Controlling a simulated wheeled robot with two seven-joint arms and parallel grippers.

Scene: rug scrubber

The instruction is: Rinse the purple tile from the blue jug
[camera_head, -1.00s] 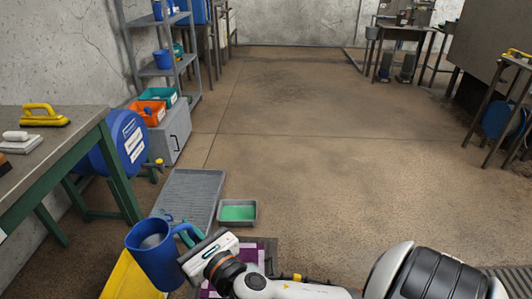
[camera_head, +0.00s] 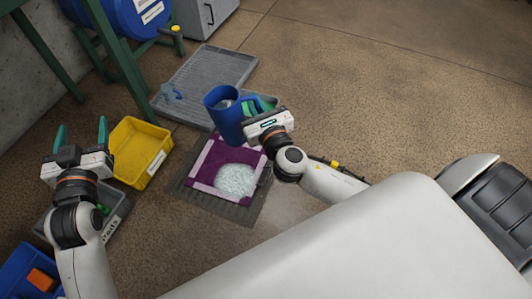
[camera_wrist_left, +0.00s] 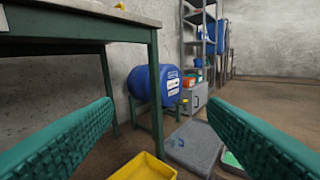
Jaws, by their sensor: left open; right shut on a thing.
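The purple tile (camera_head: 207,178) with pale strips lies on a dark grey mat (camera_head: 245,212) on the floor. A patch of white foam (camera_head: 236,180) covers part of it. The blue jug (camera_head: 224,118) is held roughly upright near the tile's far edge in the head view. My right gripper (camera_head: 257,108) is shut on the jug at its handle side. No stream of water shows. My left gripper (camera_head: 81,132) is open and empty, left of the yellow bin (camera_head: 138,153). Its green fingers stand wide apart in the left wrist view (camera_wrist_left: 160,130).
A grey ribbed tray (camera_head: 215,68) lies beyond the tile. A grey labelled bin (camera_head: 112,222) and a blue bin with an orange block (camera_head: 40,279) stand lower left. A green-legged table (camera_head: 118,60) and blue drum (camera_head: 112,15) are at upper left. The floor to the right is open.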

